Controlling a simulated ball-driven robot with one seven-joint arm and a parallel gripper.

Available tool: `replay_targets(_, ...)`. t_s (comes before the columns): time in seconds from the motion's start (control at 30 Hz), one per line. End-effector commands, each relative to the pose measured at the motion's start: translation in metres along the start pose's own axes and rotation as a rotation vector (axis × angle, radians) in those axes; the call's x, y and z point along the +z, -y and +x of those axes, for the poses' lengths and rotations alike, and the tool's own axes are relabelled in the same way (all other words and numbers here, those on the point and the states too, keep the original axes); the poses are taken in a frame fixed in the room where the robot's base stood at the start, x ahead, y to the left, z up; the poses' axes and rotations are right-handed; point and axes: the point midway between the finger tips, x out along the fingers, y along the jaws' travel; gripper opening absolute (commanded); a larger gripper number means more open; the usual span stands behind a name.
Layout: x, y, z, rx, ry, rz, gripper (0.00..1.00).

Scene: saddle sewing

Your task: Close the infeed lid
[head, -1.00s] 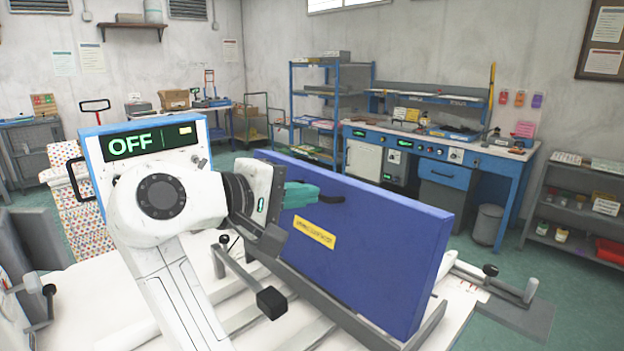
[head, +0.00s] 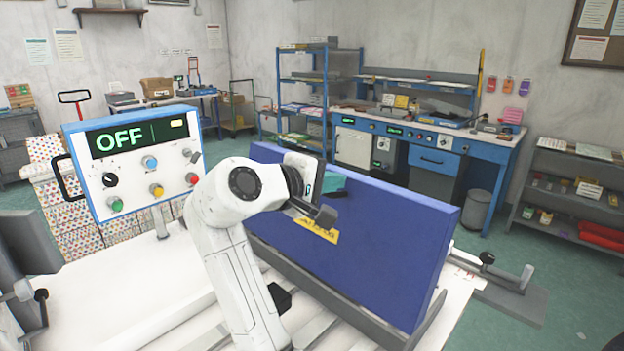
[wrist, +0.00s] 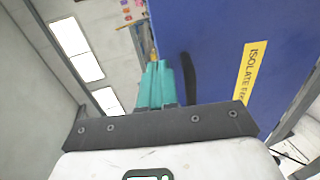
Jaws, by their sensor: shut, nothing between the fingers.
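The infeed lid is a large blue panel (head: 395,240), standing raised and nearly upright over the pale machine bed in the head view. It carries a yellow label, which reads "ISOLATE" in the wrist view (wrist: 250,72). A dark handle (wrist: 188,80) shows on the lid's face in the wrist view, just right of my gripper's teal fingers. My gripper (head: 333,182) is at the lid's upper near side in the head view, partly hidden by my wrist. In the wrist view the fingers (wrist: 158,72) are shut together and empty, beside the handle. Whether they touch the lid I cannot tell.
A control panel (head: 135,165) reading "OFF", with coloured buttons and knobs, stands left of my arm. Grey rails and clamps lie along the bed around the lid's foot. A blue workbench (head: 440,150) and shelves stand farther back, with open green floor between.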

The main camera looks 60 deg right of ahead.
Motion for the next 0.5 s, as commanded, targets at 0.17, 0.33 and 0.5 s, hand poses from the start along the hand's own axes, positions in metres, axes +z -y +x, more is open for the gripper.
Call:
replay_targets(0.17, 0.0, -0.001, 0.02, 0.0, 0.001, -0.002, 0.0)
replay_targets(0.33, 0.0, 0.0, 0.027, 0.001, -0.001, -0.001, 0.0)
replay_targets(0.5, 0.0, 0.0, 0.027, 0.001, -0.001, -0.001, 0.0)
